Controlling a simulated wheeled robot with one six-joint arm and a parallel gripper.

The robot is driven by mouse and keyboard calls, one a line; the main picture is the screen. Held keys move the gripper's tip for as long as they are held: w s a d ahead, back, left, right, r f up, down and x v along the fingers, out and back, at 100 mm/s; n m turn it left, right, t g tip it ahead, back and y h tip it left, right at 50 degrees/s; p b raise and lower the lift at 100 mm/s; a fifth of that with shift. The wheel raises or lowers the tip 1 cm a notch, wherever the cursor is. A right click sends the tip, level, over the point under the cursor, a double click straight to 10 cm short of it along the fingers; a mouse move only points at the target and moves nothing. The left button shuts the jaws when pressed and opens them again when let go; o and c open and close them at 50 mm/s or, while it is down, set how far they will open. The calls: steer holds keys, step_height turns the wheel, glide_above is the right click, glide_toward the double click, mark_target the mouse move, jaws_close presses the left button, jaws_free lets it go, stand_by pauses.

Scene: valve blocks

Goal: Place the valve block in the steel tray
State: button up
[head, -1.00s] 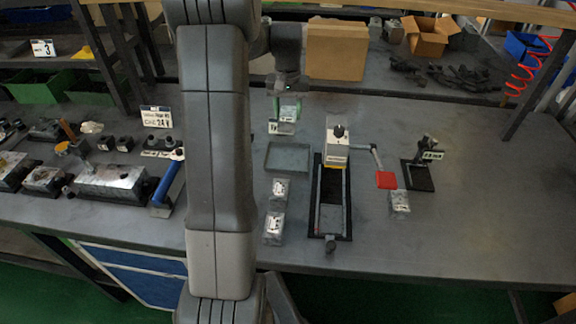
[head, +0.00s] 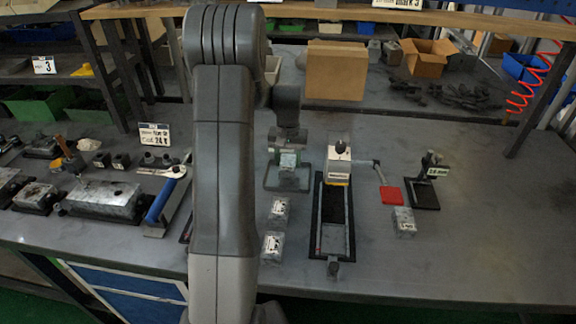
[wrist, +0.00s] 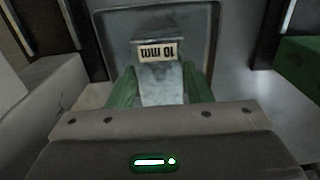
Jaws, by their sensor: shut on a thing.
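The valve block (head: 288,160) is a small grey metal block with a white label, which reads "10 mm" in the wrist view (wrist: 160,70). My gripper (head: 288,145) is shut on it, with green fingers on both sides (wrist: 161,88). The steel tray (head: 303,180) is a shallow grey rectangular tray on the bench. The block and gripper overlap the tray in the head view. In the wrist view the tray (wrist: 118,45) lies beyond and around the block. I cannot tell whether the block touches the tray floor.
Two labelled metal blocks (head: 278,208) (head: 272,245) stand in front of the tray. A black-framed vise (head: 333,225) is to its right, with another block (head: 403,222) farther right. A cardboard box (head: 336,72) is behind. The bench at far right is clear.

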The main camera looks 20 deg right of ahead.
mark_target(288, 162)
steer(key=shift+f, duration=1.25)
steer(key=shift+f, duration=0.15)
steer(key=o, duration=1.4)
step_height(288, 162, up, 12)
steer(key=shift+r, duration=0.2)
steer(key=shift+f, duration=0.15)
